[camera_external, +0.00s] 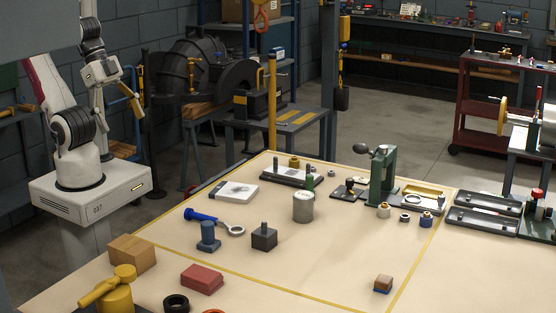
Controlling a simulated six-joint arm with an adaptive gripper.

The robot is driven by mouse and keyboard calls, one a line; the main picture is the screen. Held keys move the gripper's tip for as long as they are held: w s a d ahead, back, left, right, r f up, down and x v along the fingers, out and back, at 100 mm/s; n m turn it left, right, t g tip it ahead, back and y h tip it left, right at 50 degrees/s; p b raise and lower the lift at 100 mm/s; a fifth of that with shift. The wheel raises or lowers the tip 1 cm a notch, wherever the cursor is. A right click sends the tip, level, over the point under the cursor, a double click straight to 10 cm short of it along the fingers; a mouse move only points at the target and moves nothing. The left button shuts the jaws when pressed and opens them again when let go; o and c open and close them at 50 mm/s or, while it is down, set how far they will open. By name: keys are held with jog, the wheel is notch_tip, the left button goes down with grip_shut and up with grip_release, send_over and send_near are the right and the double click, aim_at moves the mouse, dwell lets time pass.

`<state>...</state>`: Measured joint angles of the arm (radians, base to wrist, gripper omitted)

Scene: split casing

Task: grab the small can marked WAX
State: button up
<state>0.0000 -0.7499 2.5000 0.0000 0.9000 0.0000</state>
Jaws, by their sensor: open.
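No lettering that reads WAX can be made out at this size. A grey metal can-like cylinder (303,208) stands upright near the middle of the bench; any mark on it is unreadable. Small round pieces stand near the right side: a pale one with a brass tone (384,211) and a blue one (426,220). I cannot tell whether any of these is the WAX can. My gripper (134,100) is at the upper left, above and beyond the bench, far from these pieces. It is open and appears empty; its fingers are small in view.
A dark block with a peg (264,238), a blue stepped piece (208,237), a red block (202,279) and a wooden block (132,252) stand in front and left.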

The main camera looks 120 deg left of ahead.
jog(key=c, duration=0.7)
jog(key=shift+w, duration=0.15)
jog(key=n+t+y, duration=0.3)
jog(key=t, duration=0.2)
send_over(296, 195)
jog(key=s+d, duration=0.7)
jog(key=d, duration=0.2)
notch_tip(296, 195, down, 13)
jog(key=shift+n+t+y, duration=0.5)
jog(key=shift+n+y, duration=0.2)
jog(key=shift+y, duration=0.2)
jog(key=a+f, duration=0.2)
jog(key=w+a+f, duration=0.1)
jog(key=a+f, duration=0.1)
jog(key=f, duration=0.1)
jog(key=w+a+f, duration=0.1)
jog(key=a+f, duration=0.2)
jog(key=shift+w+a, duration=0.1)
jog(key=shift+a+f, duration=0.35)
jog(key=shift+f, duration=0.05)
jog(key=shift+w, duration=0.1)
